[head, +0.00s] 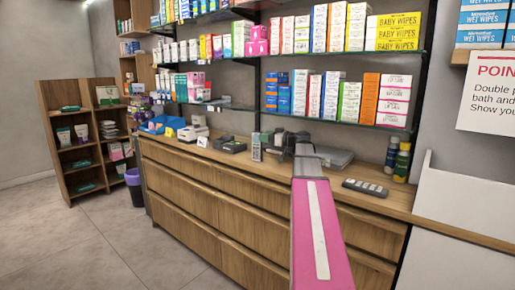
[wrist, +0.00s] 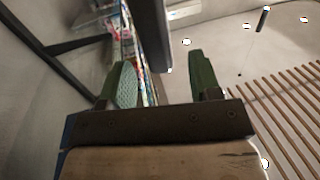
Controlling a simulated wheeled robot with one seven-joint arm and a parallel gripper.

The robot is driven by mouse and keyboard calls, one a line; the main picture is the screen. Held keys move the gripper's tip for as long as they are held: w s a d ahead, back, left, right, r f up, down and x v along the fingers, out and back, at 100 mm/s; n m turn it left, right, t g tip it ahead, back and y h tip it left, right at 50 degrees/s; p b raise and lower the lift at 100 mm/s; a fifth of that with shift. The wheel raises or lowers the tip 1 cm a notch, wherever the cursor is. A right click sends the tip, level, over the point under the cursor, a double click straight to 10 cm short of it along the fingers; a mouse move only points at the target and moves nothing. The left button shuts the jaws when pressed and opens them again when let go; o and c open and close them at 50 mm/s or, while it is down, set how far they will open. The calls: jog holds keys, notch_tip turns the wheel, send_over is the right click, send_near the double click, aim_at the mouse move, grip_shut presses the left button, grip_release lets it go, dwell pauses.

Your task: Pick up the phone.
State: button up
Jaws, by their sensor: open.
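My gripper (head: 272,141) is over the counter at the end of my pink arm, small and partly hidden in the head view. In the wrist view its two green fingers (wrist: 165,85) stand apart. A dark slab (wrist: 154,35) shows beyond and between the fingertips; I cannot tell what it is or whether it touches them. A grey-green upright device (head: 257,147) stands close to my gripper. A dark flat handset-like device with light keys (head: 365,188) lies on the counter right of my arm. I cannot tell for certain which is the phone.
The wooden counter (head: 215,200) runs along the wall. A dark desk device (head: 230,146) lies left of my gripper, and a grey flat box (head: 334,158) lies right of it. Bottles (head: 402,163) stand at the right end. Shelves of boxes (head: 345,28) hang above.

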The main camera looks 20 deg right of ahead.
aim_at(257, 135)
jog(key=x, duration=0.4)
jog(key=shift+w+a, duration=0.15)
jog(key=shift+w, duration=0.1)
jog(key=c, duration=1)
grip_shut()
jog(key=shift+r, duration=0.15)
